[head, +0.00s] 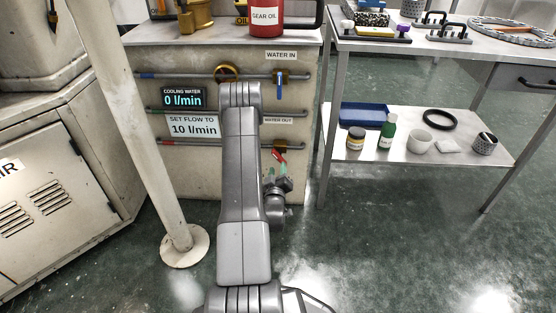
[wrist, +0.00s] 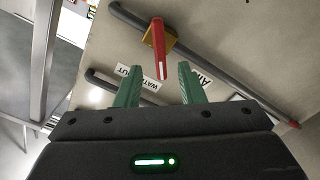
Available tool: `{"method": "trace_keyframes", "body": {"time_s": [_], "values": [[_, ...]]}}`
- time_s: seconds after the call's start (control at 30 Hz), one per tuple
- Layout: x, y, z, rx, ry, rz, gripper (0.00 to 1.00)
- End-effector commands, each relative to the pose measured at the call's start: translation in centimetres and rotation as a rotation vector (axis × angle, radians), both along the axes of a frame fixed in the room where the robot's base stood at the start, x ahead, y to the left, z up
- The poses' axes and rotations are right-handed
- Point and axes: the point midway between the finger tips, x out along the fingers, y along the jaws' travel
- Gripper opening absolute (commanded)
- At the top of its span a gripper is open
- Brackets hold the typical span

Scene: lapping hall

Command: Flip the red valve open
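The red valve lever (head: 280,157) is on the lowest pipe of the cabinet's front, right of my arm. In the wrist view the red lever (wrist: 158,50) sits on a brass body (wrist: 172,38) on the grey pipe. My gripper (wrist: 158,78) has two green fingers, spread apart with nothing held. The lever's free end points into the gap between the fingertips; I cannot tell if it touches either. In the head view my gripper (head: 276,172) is just below the lever, partly hidden by my wrist. A display (head: 183,98) reads "COOLING WATER 0 l/min".
A sign (head: 193,126) says "SET FLOW TO 10 l/min". A blue-handled valve (head: 280,88) is under the "WATER IN" label, and a brass handwheel (head: 227,72) is on the upper pipe. A slanted post (head: 130,110) stands left. A steel table (head: 400,45) with a loaded lower shelf stands right.

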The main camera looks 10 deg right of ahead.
Motion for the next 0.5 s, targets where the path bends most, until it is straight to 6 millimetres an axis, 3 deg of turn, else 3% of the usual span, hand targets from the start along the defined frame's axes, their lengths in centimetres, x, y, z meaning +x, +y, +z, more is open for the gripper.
{"method": "trace_keyframes", "body": {"time_s": [0.23, 0.5], "values": [[4.7, -1.4, -0.1, 0.0, -0.004, 0.0, 0.35], [6.8, -2.0, 0.0, 0.0, 0.001, 0.001, 0.35]]}}
